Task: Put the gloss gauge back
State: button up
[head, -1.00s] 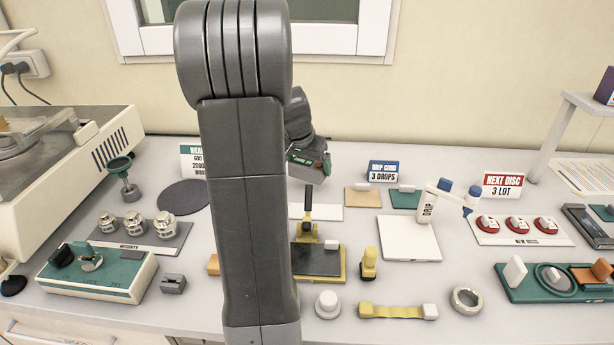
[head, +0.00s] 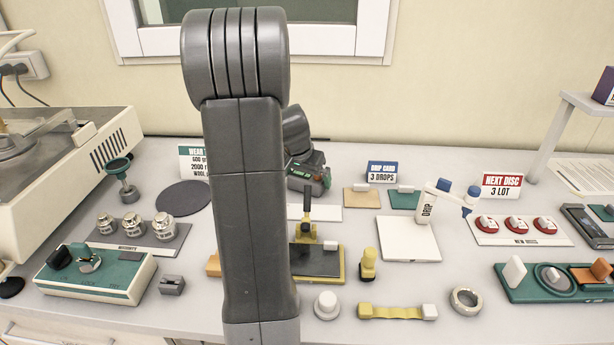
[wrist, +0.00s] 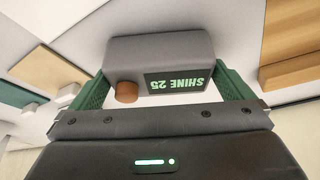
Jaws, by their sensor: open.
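The gloss gauge (wrist: 160,50) is a dark grey box with a brown knob and a lit display reading "SHINE 25", upside down in the wrist view. My gripper (wrist: 162,88) has its green fingers at either side of the gauge, and the jaws are open. In the head view my gripper (head: 308,176) is low over the back of the bench, just right of my arm. My arm hides part of the bench there, and I cannot tell whether the fingers touch the gauge.
Near the gripper are a white plate (head: 328,213), a tan card (head: 360,197) and a green card (head: 403,201). A yellow-based dark plate (head: 318,263) with an upright handle stands in front. A drip bottle stands on a white tile (head: 400,245).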

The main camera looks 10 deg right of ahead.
jog(key=v, duration=1.2)
